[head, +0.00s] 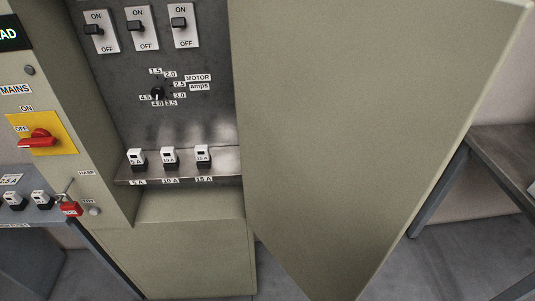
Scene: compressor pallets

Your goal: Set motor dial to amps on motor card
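The motor dial (157,93) is a small black knob on the dark grey panel inside the open cabinet. Labels from 1.5 to 4.5 ring it, with 1.5 at the top and 4.0 at the bottom. A "MOTOR amps" label (198,82) is to its right. A pale mark on the knob seems to face down, near 4.0, but it is too small to be sure. I see no card that I can make out as the motor card. Neither of my grippers is in view.
Several ON/OFF switches (137,28) are above the dial. A ledge (222,173) below holds breakers marked 5 A, 10 A and 15 A. A red mains handle (38,139) and red padlock (71,209) are left. The open door (350,130) fills the right; a bench (502,160) stands beyond.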

